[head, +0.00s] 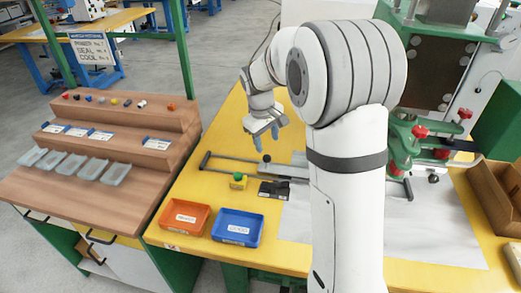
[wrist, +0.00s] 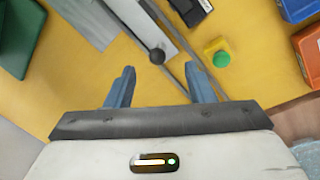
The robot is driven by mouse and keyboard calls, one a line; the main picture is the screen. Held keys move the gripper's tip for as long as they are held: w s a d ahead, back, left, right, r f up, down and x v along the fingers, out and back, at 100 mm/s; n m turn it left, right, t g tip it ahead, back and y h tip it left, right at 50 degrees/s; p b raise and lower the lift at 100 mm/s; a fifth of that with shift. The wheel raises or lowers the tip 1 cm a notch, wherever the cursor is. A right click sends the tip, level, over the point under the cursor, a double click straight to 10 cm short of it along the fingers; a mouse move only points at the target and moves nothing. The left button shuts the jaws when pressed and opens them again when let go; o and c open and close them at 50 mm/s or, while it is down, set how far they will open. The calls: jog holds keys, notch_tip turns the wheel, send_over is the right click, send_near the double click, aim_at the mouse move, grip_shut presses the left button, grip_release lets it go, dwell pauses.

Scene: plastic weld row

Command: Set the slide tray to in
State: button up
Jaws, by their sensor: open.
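The slide tray (head: 288,171) is a pale grey plate on two thin rails (head: 228,157) on the yellow bench. A black ball knob (head: 266,158) stands at its near-left end. In the wrist view the tray (wrist: 134,22) runs up and left from the knob (wrist: 157,57). My arm hides the tray's right part in the head view. My gripper (head: 264,137) points down above the knob, its blue fingers apart and empty. In the wrist view the knob shows between and just beyond the fingertips of my gripper (wrist: 160,68); contact is not visible.
A yellow box with a green button (head: 238,180) and a black block (head: 273,191) lie near the rails. Orange (head: 184,217) and blue (head: 238,228) bins stand in front. The green press (head: 405,140) with red knobs is at right. A wooden stepped shelf (head: 110,150) is left.

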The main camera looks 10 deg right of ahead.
aim_at(267, 155)
jog(key=shift+n, duration=0.4)
jog(key=w+f, duration=0.1)
jog(key=f, duration=0.2)
jog(key=w+f, duration=0.1)
jog(key=f, duration=0.2)
jog(key=w+d+f, duration=0.1)
jog(key=f, duration=0.2)
jog(key=shift+w+f+b, duration=0.3)
jog(key=shift+f+b, duration=0.1)
jog(key=shift+c, duration=0.6)
grip_shut()
